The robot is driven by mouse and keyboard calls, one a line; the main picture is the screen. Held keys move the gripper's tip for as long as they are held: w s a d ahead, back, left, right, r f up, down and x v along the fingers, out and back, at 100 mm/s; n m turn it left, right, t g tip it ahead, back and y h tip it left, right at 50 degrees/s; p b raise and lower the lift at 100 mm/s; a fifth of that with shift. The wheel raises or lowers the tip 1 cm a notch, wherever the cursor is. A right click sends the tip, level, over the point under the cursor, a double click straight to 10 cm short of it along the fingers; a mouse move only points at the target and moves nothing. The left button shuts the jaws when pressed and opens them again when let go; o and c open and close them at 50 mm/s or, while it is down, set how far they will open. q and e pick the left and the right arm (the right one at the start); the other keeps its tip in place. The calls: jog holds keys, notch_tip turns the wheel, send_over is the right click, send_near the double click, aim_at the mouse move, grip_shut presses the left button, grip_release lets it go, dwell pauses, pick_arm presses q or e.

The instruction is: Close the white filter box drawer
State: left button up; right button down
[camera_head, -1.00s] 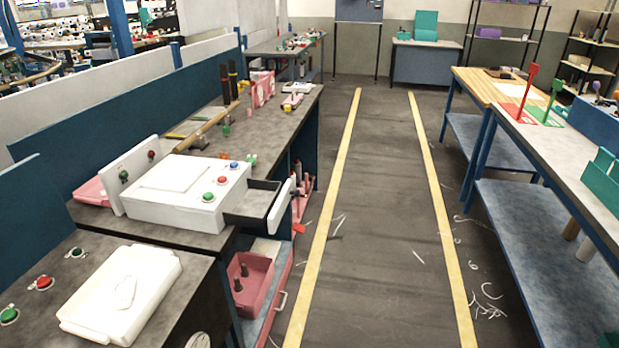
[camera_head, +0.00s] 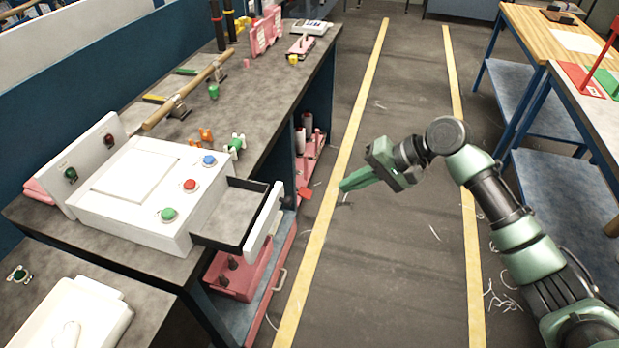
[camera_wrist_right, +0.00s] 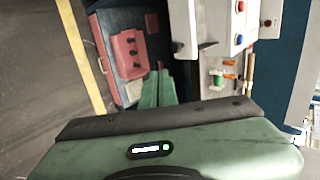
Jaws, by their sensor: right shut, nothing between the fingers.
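The white filter box (camera_head: 130,215) stands on the grey bench at the left, with green, red and blue buttons on top. Its drawer (camera_head: 225,212) is pulled out to the right, showing a dark-edged, empty interior and a white front panel (camera_head: 263,222). My right gripper (camera_head: 347,186) is shut and empty, over the aisle to the right of the drawer front, pointing left towards it with a gap between. In the right wrist view, my shut green fingers (camera_wrist_right: 158,80) show below the white drawer front (camera_wrist_right: 182,25), apart from it. My left gripper is not in view.
Below the drawer, a pink bin (camera_head: 238,275) sits on a lower shelf. A white lidded container (camera_head: 70,315) stands at the near left. A wooden-handled rod (camera_head: 190,88) lies farther back on the bench.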

pick_arm(q)
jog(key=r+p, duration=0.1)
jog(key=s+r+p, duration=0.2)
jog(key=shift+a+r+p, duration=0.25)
jog(key=shift+p, duration=0.05)
pick_arm(e)
jog(key=a+r+x, duration=0.2)
jog(key=x, duration=1)
jog(key=shift+a+f, duration=0.2)
jog(key=shift+a, duration=0.15)
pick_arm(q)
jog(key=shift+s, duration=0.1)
